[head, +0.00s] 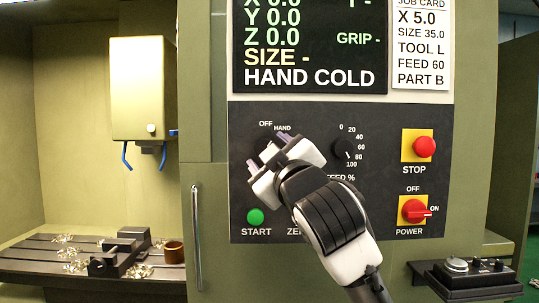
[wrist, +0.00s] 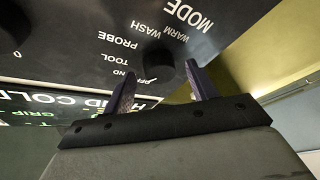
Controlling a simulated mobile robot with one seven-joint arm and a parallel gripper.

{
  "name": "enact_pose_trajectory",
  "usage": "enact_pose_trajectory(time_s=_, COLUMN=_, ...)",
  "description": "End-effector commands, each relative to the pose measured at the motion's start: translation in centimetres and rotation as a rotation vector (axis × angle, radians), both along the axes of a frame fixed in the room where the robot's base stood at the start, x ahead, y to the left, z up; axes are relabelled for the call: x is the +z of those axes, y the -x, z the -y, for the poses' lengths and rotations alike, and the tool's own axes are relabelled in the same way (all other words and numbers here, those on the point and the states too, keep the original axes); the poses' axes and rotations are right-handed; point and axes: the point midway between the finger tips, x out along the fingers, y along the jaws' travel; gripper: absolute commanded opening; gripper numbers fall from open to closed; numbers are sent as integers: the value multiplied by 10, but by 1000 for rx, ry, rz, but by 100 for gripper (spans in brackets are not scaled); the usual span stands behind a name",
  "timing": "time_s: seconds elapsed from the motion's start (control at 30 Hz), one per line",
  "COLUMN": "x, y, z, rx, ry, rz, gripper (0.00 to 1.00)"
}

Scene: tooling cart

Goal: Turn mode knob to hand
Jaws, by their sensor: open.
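The mode knob (wrist: 158,62) is a dark round knob, seen upside down in the wrist view on the black panel. Labels for off, hand, tool, probe, warm and wash ring it. My gripper (wrist: 160,72) is open, with one finger on each side of the knob in that view. I cannot tell whether the fingers touch it. In the head view my gripper (head: 267,151) covers most of the knob, just below the OFF and HAND labels (head: 282,128). The display (head: 309,77) reads HAND COLD.
The feed knob (head: 343,149) is to the right of my gripper. The red stop button (head: 424,147) and red power switch (head: 415,211) are further right. The green start button (head: 255,217) is below. A door handle (head: 196,236) stands out at left.

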Motion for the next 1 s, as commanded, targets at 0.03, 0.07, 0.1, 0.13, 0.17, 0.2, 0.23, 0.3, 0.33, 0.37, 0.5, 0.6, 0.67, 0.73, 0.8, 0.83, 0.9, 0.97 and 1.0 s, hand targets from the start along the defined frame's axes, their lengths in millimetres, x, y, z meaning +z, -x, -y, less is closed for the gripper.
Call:
enact_pose_trajectory(time_s=0.03, x=-3, y=5, z=2, rx=-1, ry=-1, rz=1, gripper=58)
enact_pose_trajectory(time_s=0.07, x=-4, y=9, z=4, rx=-1, ry=-1, rz=2, gripper=58)
enact_pose_trajectory(time_s=0.1, x=-7, y=15, z=5, rx=0, ry=0, rz=4, gripper=58)
enact_pose_trajectory(time_s=0.13, x=-9, y=20, z=7, rx=-1, ry=1, rz=4, gripper=58)
enact_pose_trajectory(time_s=0.17, x=-11, y=26, z=9, rx=-1, ry=1, rz=4, gripper=58)
enact_pose_trajectory(time_s=0.2, x=-13, y=35, z=12, rx=-1, ry=0, rz=5, gripper=58)
enact_pose_trajectory(time_s=0.23, x=-15, y=41, z=14, rx=-3, ry=1, rz=4, gripper=58)
enact_pose_trajectory(time_s=0.3, x=-19, y=57, z=19, rx=-2, ry=1, rz=5, gripper=58)
enact_pose_trajectory(time_s=0.33, x=-20, y=64, z=21, rx=-1, ry=1, rz=6, gripper=58)
enact_pose_trajectory(time_s=0.37, x=-23, y=70, z=23, rx=-1, ry=1, rz=4, gripper=58)
enact_pose_trajectory(time_s=0.5, x=-28, y=96, z=32, rx=-1, ry=1, rz=4, gripper=58)
enact_pose_trajectory(time_s=0.6, x=-31, y=110, z=37, rx=-1, ry=1, rz=4, gripper=58)
enact_pose_trajectory(time_s=0.67, x=-32, y=115, z=39, rx=-2, ry=1, rz=2, gripper=58)
enact_pose_trajectory(time_s=0.73, x=-33, y=120, z=40, rx=-2, ry=1, rz=2, gripper=58)
enact_pose_trajectory(time_s=0.8, x=-33, y=123, z=41, rx=0, ry=1, rz=1, gripper=58)
enact_pose_trajectory(time_s=0.83, x=-33, y=123, z=41, rx=0, ry=1, rz=1, gripper=58)
enact_pose_trajectory(time_s=0.9, x=-33, y=124, z=41, rx=0, ry=1, rz=1, gripper=58)
enact_pose_trajectory(time_s=0.97, x=-33, y=124, z=41, rx=0, ry=1, rz=1, gripper=58)
enact_pose_trajectory(time_s=1.0, x=-33, y=124, z=41, rx=0, ry=1, rz=1, gripper=58)
